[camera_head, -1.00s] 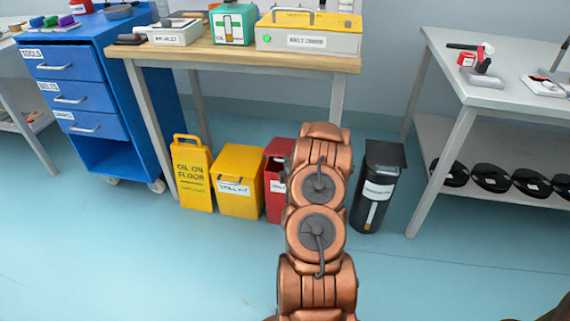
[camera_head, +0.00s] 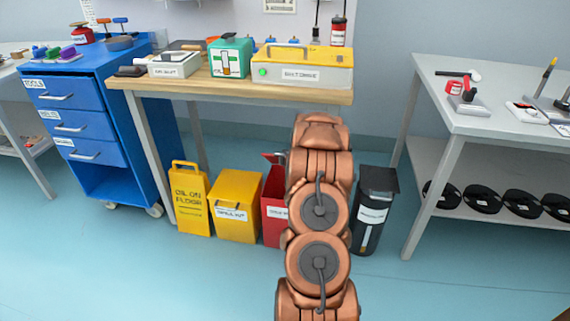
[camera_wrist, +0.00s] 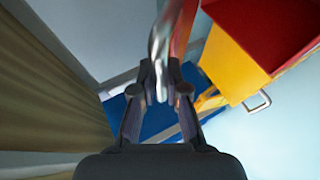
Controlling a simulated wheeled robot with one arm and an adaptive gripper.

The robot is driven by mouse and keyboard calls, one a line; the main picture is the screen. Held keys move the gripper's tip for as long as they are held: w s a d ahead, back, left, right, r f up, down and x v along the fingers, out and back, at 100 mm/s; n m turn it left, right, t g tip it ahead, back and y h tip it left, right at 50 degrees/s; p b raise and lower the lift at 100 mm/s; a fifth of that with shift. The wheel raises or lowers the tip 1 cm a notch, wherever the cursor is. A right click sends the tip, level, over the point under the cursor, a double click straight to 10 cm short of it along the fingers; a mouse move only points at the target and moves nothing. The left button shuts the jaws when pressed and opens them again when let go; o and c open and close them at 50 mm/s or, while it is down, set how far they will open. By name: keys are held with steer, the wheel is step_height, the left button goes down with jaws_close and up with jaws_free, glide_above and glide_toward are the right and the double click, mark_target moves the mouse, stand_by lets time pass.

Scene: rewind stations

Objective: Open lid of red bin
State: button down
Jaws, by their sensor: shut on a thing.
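The red bin (camera_head: 274,218) stands on the floor, partly hidden behind my arm in the head view. A red piece with a dark edge, which looks like its lid (camera_head: 274,158), sticks up above the bin. In the wrist view the red bin (camera_wrist: 270,35) is at the upper right and looks open at the top. My gripper (camera_wrist: 160,92) is shut on a shiny metal handle (camera_wrist: 158,48), beside a narrow red strip that seems to be the raised lid seen edge-on. The gripper is hidden behind my arm in the head view.
A yellow spill bin (camera_head: 237,205) and a yellow floor sign (camera_head: 189,198) stand left of the red bin, a dark bin (camera_head: 372,212) right of it. The wooden-topped bench (camera_head: 210,88) is behind and above. Floor in front is clear.

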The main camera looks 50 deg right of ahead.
steer(key=shift+w+d+r+p, duration=0.2)
steer(key=shift+w+d+r, duration=0.15)
steer(key=shift+d+r, duration=0.3)
steer(key=shift+w+d+r+p, duration=0.2)
steer(key=shift+w+d+r, duration=0.15)
steer(key=shift+d+r, duration=0.3)
steer(key=c, duration=1.2)
jaws_free()
steer(key=shift+v, duration=5.95)
steer(key=shift+f, duration=0.15)
